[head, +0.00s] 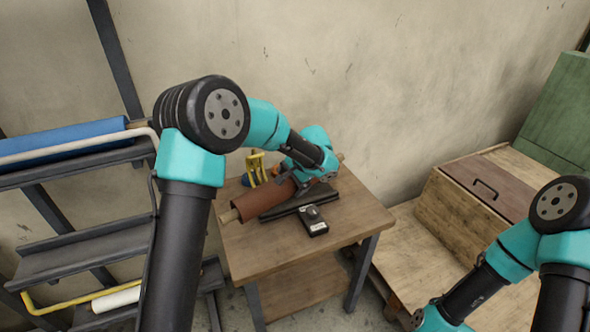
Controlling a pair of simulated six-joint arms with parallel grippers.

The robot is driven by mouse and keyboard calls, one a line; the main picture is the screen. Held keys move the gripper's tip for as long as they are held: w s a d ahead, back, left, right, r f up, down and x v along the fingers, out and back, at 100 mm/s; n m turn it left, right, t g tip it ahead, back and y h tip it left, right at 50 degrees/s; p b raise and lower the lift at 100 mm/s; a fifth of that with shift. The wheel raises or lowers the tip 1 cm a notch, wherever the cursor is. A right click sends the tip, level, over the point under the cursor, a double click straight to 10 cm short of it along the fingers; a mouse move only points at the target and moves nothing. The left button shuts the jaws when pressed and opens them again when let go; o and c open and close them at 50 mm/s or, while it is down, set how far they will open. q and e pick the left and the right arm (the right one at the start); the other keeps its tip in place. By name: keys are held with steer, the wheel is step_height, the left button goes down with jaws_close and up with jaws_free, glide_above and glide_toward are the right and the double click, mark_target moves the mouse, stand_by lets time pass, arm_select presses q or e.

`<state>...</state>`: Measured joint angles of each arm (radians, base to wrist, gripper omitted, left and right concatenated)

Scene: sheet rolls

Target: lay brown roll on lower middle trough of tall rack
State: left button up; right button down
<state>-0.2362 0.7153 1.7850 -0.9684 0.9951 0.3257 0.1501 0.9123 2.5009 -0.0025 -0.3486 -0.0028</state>
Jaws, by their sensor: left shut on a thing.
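The brown roll (264,197) lies tilted across the small wooden table, with a pale core end sticking out at its lower left. My left gripper (300,181) is shut on the roll near its right part, and my wrist hides some of it. A dark stand is under the roll; I cannot tell whether they touch. The tall rack (40,181) stands at the left. Its middle trough (80,256) shows empty, though my left arm hides its right end. My right arm is at the lower right, with its gripper out of view.
A blue roll (70,138) lies on the rack's upper level and a white roll (117,299) on a low one. A black device (314,222) and a yellow item (256,167) are on the table (345,235). A wooden crate (462,215) stands right.

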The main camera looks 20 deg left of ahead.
mark_target(282, 200)
arm_select(q)
steer(key=s+n, duration=0.1)
steer(key=s, duration=0.1)
steer(key=s+n, duration=0.1)
steer(key=s, duration=0.2)
steer(key=s+f+n+g, duration=0.1)
steer(key=s, duration=0.1)
steer(key=shift+s+a+y, duration=0.15)
steer(key=shift+a+y, duration=0.05)
steer(key=shift+y, duration=0.1)
steer(key=shift+a, duration=0.1)
